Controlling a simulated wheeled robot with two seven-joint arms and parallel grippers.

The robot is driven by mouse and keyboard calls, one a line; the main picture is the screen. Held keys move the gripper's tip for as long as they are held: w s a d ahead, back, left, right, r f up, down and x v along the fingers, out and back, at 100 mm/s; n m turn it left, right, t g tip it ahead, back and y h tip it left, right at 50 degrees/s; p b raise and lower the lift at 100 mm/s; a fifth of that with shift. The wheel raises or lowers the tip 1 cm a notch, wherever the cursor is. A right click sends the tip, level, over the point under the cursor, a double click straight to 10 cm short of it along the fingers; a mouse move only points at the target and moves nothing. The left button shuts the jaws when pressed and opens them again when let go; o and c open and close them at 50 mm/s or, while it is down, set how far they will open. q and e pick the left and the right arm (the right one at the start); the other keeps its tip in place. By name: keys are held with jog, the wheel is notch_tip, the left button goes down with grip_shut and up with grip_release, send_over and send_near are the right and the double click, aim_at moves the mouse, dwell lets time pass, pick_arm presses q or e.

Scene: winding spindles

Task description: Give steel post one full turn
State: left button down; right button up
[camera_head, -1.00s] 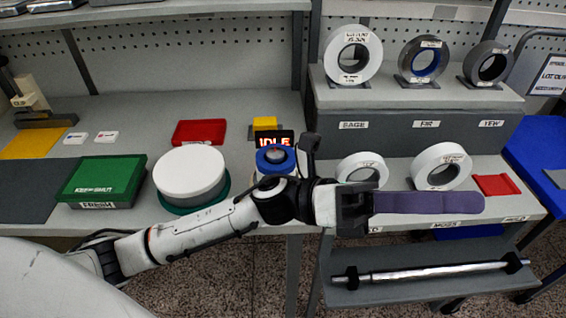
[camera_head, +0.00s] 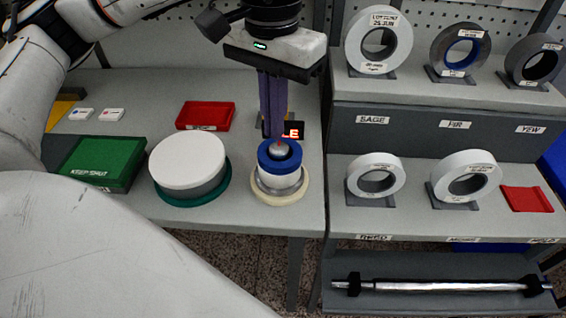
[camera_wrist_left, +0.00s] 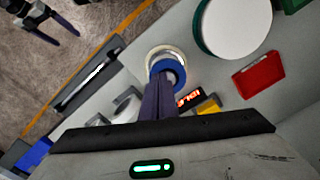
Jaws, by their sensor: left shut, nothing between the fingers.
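The steel post (camera_head: 279,183) stands upright on a cream round base (camera_head: 280,200) near the front edge of the bench. In the left wrist view the fingers (camera_wrist_left: 160,98) hide part of the blue ring (camera_wrist_left: 172,70). A dark gripper, apparently my right one (camera_wrist_left: 62,20), shows at the top left.
A small display (camera_head: 293,130) behind the post is partly covered by my fingers; it reads IDLE in the wrist view. A white drum (camera_head: 187,165) on a green base stands left of the post. A green box (camera_head: 103,165) and red tray (camera_head: 206,115) lie nearby.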

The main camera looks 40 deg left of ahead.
aim_at(275, 165)
pick_arm(q)
notch_tip(275, 165, down, 6)
jog(key=b, duration=0.4)
jog(key=shift+f+b, duration=0.3)
jog(key=shift+b, duration=0.15)
jog(key=shift+f, duration=0.15)
pick_arm(e)
jog(key=shift+w+a+f, duration=0.1)
jog(key=shift+a+f, duration=0.15)
jog(key=shift+f, duration=0.35)
jog(key=shift+w+a+f, duration=0.1)
jog(key=shift+a+f, duration=0.1)
jog(key=shift+f, duration=0.35)
jog(key=shift+a+f, duration=0.25)
jog(key=shift+f, duration=0.35)
jog(key=shift+s+d+f, duration=0.1)
jog(key=shift+d+f, duration=0.1)
jog(key=shift+f, duration=0.1)
pick_arm(q)
jog(key=shift+a+b, duration=0.1)
jog(key=shift+b, duration=0.25)
pick_arm(e)
jog(key=shift+f, duration=0.1)
